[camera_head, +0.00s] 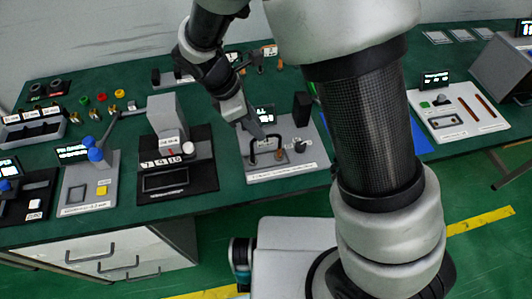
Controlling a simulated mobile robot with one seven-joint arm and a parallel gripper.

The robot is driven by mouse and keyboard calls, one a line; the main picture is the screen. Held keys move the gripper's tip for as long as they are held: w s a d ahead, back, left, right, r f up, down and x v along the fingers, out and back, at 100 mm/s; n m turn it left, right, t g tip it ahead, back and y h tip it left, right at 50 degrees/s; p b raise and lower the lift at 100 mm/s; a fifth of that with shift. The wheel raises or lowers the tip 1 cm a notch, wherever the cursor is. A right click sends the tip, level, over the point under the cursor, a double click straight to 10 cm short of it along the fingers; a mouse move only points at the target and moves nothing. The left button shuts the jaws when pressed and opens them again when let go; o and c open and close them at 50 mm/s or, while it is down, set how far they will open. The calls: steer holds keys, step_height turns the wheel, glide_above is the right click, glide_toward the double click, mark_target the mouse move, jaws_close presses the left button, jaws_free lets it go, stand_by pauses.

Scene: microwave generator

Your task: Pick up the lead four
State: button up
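I cannot pick out a thing marked as lead four in this view; any number labels are too small to read. My gripper (262,137) points down over a light grey station board (297,168) in the middle of the table. The tips are small and dark here, so I cannot tell whether they are open or hold anything. A black handle-shaped part (268,147) and a small copper-coloured piece (280,155) are on that board close to the tips. My arm hides the table to the right of the board.
A black station with a grey block (168,118) stands left of the gripper. A station with blue knobs (96,152) is farther left. Small coloured caps (101,97) and brass pieces lie at the back left. A white board (462,112) is at the right. Some green table is bare between stations.

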mark_target(270, 140)
steer(key=x, duration=0.4)
steer(key=shift+s+d, duration=0.3)
steer(key=shift+d, duration=0.15)
steer(key=shift+d+f, duration=0.15)
steer(key=shift+f, duration=0.35)
jaws_close()
